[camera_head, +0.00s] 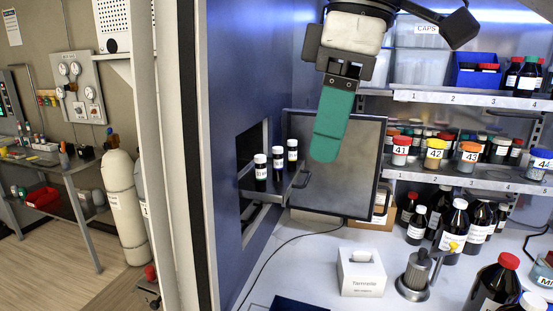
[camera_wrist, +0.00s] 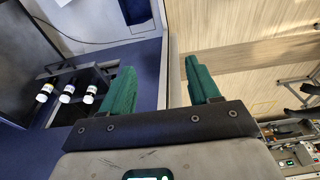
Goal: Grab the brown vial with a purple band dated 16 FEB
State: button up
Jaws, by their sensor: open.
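Three small dark vials with white caps and pale labels stand upright on a small shelf (camera_head: 262,194) in the wall opening: a near vial (camera_head: 260,172), a middle vial (camera_head: 277,165) and a far vial (camera_head: 292,152). They also show at the left of the wrist view, as a left vial (camera_wrist: 43,95), a middle vial (camera_wrist: 66,95) and a right vial (camera_wrist: 89,95). Label dates and band colours are too small to read. My gripper (camera_head: 325,150) has green fingers and hangs above and right of the vials. In the wrist view my gripper (camera_wrist: 158,75) is open and empty.
A dark panel (camera_head: 340,195) stands behind the shelf. A white tissue box (camera_head: 361,272) and a metal device (camera_head: 415,278) stand on the white worktop. Shelves of numbered jars and brown bottles (camera_head: 453,228) fill the right. A blue wall (camera_head: 236,90) frames the opening.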

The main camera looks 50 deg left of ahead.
aim_at(278, 158)
jog(key=i+j, duration=0.2)
jog(key=j, duration=0.2)
jog(key=i+j, duration=0.2)
jog(key=j, duration=0.2)
jog(key=i+j, duration=0.15)
jog(key=j, duration=0.25)
jog(key=i+j, duration=0.2)
jog(key=j, duration=0.2)
